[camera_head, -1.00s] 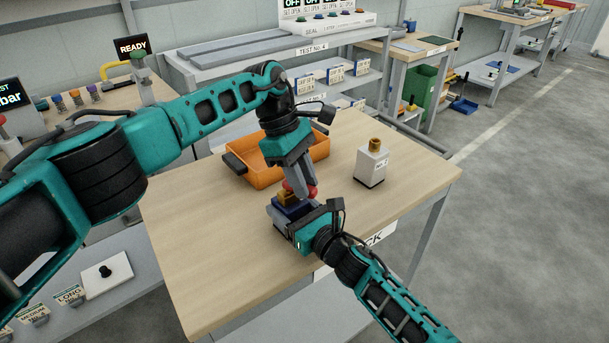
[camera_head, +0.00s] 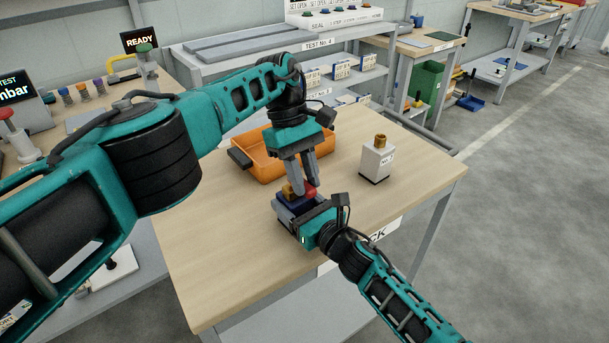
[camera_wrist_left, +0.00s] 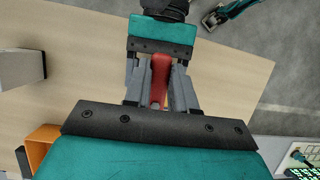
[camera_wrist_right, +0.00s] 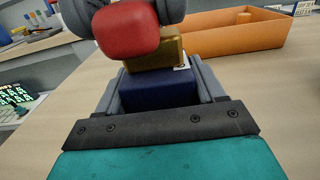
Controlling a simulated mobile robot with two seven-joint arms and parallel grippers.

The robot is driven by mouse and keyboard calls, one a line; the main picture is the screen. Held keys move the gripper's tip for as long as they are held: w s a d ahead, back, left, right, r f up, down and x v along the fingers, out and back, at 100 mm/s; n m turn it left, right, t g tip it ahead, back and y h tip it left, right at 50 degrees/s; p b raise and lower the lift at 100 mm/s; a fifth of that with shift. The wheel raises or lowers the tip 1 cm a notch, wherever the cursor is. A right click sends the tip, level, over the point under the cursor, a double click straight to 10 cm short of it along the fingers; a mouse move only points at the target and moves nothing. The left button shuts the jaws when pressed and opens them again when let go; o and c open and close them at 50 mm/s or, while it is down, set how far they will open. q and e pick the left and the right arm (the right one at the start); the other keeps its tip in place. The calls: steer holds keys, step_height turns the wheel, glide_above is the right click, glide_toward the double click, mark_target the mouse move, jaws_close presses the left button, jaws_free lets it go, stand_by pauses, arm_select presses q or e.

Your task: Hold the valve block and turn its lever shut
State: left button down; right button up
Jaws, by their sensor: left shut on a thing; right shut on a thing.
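The valve block has a dark blue base (camera_wrist_right: 157,92) and a brass-coloured body (camera_wrist_right: 155,55). It sits at the front middle of the wooden table. My right gripper (camera_head: 291,206) is shut on the blue base, one grey finger on each side in the right wrist view. The red lever (camera_wrist_right: 127,30) is at the top of the block, its rounded end facing the right wrist camera. My left gripper (camera_head: 302,190) reaches down from above and is shut on the lever, which shows red between its fingers in the left wrist view (camera_wrist_left: 160,72). The fingers partly hide block and lever.
An orange tray (camera_head: 262,172) with a dark handle lies behind the block. A white block with a brass top (camera_head: 376,161) stands to the right. The table (camera_head: 225,250) is clear at front left. Shelving (camera_head: 235,48) stands behind.

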arm_select(q)
steer(key=c, duration=0.9)
jaws_free()
steer(key=shift+r, duration=0.1)
step_height(320, 180, up, 10)
steer(key=shift+f, duration=0.1)
arm_select(e)
steer(key=o, duration=1.8)
